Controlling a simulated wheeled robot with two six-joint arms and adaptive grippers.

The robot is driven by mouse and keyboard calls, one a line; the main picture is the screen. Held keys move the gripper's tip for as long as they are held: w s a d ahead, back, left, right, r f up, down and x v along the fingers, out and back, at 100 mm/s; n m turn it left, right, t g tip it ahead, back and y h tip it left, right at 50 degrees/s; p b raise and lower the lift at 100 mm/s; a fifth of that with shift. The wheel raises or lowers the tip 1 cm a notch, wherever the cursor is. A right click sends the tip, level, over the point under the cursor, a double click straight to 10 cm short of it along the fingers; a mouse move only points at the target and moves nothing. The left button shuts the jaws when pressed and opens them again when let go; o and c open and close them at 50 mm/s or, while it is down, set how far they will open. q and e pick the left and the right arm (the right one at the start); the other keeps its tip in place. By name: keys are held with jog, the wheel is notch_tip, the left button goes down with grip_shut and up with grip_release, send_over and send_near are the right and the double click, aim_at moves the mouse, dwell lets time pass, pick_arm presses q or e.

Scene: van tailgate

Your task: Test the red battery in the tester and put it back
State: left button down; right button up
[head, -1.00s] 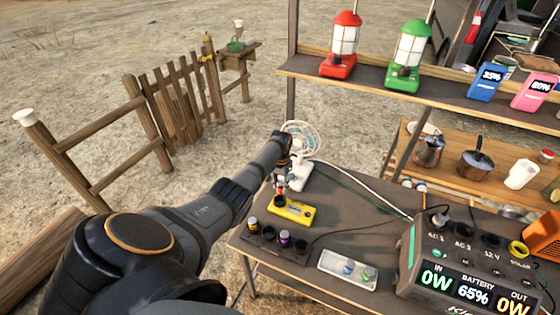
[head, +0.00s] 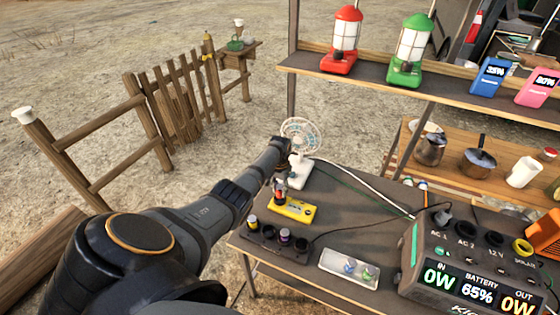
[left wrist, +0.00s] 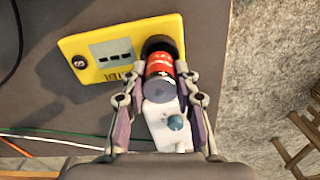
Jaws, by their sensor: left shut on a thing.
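The yellow tester (head: 296,211) lies on the grey table, its small display showing dashes in the left wrist view (left wrist: 115,52). My left gripper (head: 281,184) is over the tester's left end in the head view. In the left wrist view my left gripper (left wrist: 162,80) is shut on the red battery (left wrist: 160,66), one finger on each side. The battery is at the tester's round black cup (left wrist: 160,44); how deep it sits is hard to tell. The black battery holder (head: 262,245) is at the front left of the table, with several batteries in it. My right gripper is not in view.
A white fan (head: 300,170) stands just behind the tester. A white tray (head: 335,272) with small items lies in front, and the power station (head: 415,262) stands at the right. A shelf (head: 370,73) with lanterns is above the back. Cables run across the table.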

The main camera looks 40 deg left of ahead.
pick_arm(q)
jog(key=shift+f+b, duration=1.3)
jog(key=shift+f, duration=0.2)
jog(key=c, duration=0.9)
grip_release()
jog(key=shift+c, duration=0.2)
notch_tip(320, 180, up, 12)
jog(key=shift+f, duration=0.1)
jog(key=shift+s, duration=0.1)
